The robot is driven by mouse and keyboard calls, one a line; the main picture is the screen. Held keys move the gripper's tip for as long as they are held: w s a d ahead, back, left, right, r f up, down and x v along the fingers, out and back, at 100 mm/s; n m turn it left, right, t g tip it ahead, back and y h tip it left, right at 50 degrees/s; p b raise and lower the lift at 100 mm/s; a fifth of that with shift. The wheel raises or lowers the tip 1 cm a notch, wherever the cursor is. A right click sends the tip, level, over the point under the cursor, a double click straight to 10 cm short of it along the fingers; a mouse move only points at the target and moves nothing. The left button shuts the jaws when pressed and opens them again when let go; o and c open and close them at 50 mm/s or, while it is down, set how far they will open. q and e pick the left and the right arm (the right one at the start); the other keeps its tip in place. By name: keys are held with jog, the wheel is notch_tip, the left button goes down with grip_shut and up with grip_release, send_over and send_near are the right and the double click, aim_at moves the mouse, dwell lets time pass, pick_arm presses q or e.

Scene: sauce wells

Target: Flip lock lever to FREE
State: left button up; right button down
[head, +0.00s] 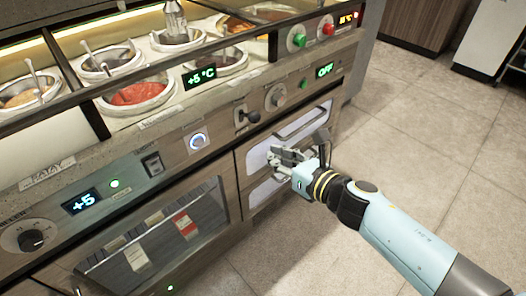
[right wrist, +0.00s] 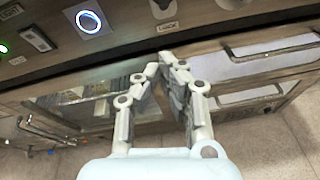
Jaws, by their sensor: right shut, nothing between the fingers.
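The lock lever (head: 252,117), a short lever with a black knob, sits on the front control panel below the sauce wells. Its knob points to the right in the head view. In the right wrist view the lever (right wrist: 161,6) is cut by the top edge, above a label reading LOCK (right wrist: 168,27). My right gripper (head: 277,155) is below and to the right of the lever, in front of the cabinet doors, apart from the lever. Its fingertips (right wrist: 164,62) are together with nothing between them. My left gripper is not in view.
A lit round button (head: 197,141) and a rocker switch (head: 153,164) lie left of the lever, and a grey knob (head: 276,97) lies right of it. Doors with bar handles are below the panel. Open tiled floor (head: 440,130) lies to the right.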

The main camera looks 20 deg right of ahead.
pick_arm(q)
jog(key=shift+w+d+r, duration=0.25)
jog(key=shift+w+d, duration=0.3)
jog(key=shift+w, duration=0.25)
pick_arm(e)
jog(key=v, duration=0.5)
jog(key=shift+s+r, duration=0.35)
